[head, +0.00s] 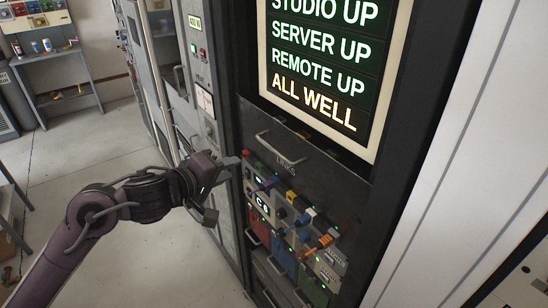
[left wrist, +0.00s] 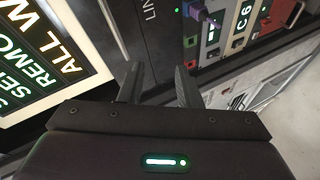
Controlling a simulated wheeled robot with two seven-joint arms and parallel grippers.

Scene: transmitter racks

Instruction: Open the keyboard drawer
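A dark front panel (head: 315,157) with a pale bar handle (head: 275,146) sits under the lit sign in the rack; it looks like a drawer front, flush with the rack. Lettering that seems to read "LINKS" is at its lower edge. I cannot tell whether this is the keyboard drawer. My left gripper (head: 221,188) is open and empty, left of the cable panel and below the handle, not touching it. In the left wrist view the gripper fingers (left wrist: 160,88) are spread, and the handle (left wrist: 113,28) lies beyond them at upper left. My right gripper is not in view.
A panel with plugged cables (head: 292,215) lies under the dark front, its plugs sticking out. Another handle (head: 276,266) is lower in the rack. The lit status sign (head: 328,75) is above. A grey cabinet (head: 203,100) stands left. Open floor (head: 95,145) lies further left.

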